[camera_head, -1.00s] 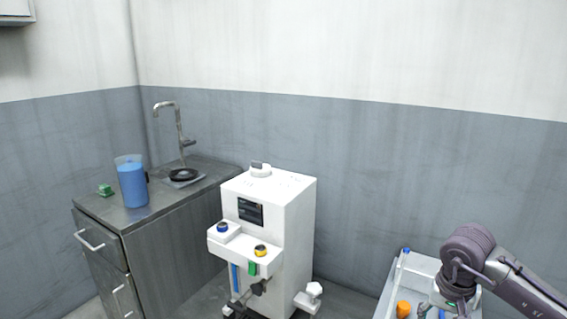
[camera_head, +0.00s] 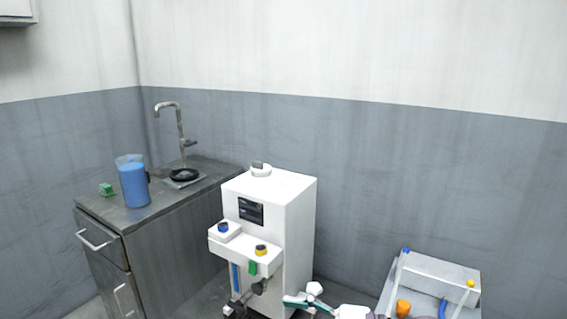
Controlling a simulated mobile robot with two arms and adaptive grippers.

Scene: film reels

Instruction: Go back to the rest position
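The end of my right arm shows low at the bottom edge of the head view, reaching in from the right below the white machine. My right gripper (camera_head: 298,301) points left, with pale and teal parts. It is small and partly cut off by the frame, so I cannot tell whether its fingers are open or shut. I see nothing clearly held in it.
A white machine (camera_head: 297,215) with blue and yellow knobs stands in the middle. A metal cabinet (camera_head: 180,245) at left bears a blue jug (camera_head: 133,186), a green block (camera_head: 106,190) and a tap (camera_head: 180,130). A pale tray (camera_head: 440,268) with an orange item (camera_head: 403,308) is at lower right.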

